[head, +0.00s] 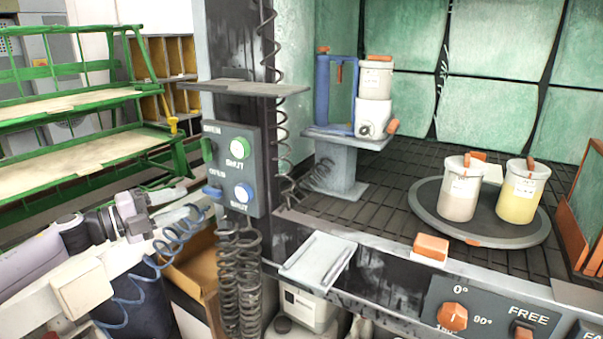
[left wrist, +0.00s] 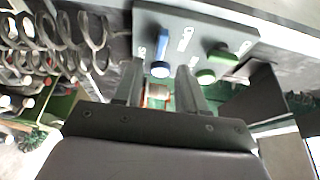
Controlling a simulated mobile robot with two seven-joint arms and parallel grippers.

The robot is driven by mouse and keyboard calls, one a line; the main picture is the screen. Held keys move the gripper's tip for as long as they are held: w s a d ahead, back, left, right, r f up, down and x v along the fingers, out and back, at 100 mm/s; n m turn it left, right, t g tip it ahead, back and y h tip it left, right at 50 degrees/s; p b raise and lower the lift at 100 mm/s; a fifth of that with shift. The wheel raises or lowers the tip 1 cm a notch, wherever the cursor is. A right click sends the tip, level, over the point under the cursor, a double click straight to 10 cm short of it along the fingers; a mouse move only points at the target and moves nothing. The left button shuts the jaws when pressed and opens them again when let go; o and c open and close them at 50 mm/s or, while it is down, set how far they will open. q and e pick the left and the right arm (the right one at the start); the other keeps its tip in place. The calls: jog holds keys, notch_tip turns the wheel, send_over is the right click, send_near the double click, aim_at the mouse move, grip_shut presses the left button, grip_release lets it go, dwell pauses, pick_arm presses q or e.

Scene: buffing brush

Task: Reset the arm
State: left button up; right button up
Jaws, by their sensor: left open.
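My left arm comes in from the left in the head view. Its gripper (head: 188,204) is to the left of the grey control panel (head: 225,187), apart from it. In the left wrist view the two dark fingers stand apart with a gap between them (left wrist: 160,80), and nothing is held. My right gripper is not in view.
A dark post with a shelf (head: 240,89) and hanging coiled cables (head: 240,285) stand by the panel. Right is a cabinet with a round turntable (head: 425,205) bearing two tubs. A green rack (head: 80,145) stands at left. A blue coiled hose (head: 165,250) hangs close below my gripper.

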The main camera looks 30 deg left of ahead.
pick_arm(q)
jog(key=s+d+f+n+y+p, duration=0.2)
jog(key=s+d+f+n+y, duration=0.15)
jog(key=d+f+n, duration=0.45)
jog(key=s+d+f+n+y+p, duration=0.2)
jog(key=s+d+f+n, duration=0.25)
jog(key=f, duration=0.65)
jog(key=s+d+f+n+g+p, duration=0.1)
jog(key=s+d+f+n+g, duration=0.1)
jog(key=d, duration=0.6)
jog(key=s+d+f+n+g+p, duration=0.1)
jog(key=s+d+f+n+g, duration=0.2)
jog(key=s+d, duration=0.6)
notch_tip(320, 180, down, 2)
jog(key=n, duration=0.3)
jog(key=shift+s+d+f+g, duration=0.2)
jog(key=shift+s+d+g, duration=0.1)
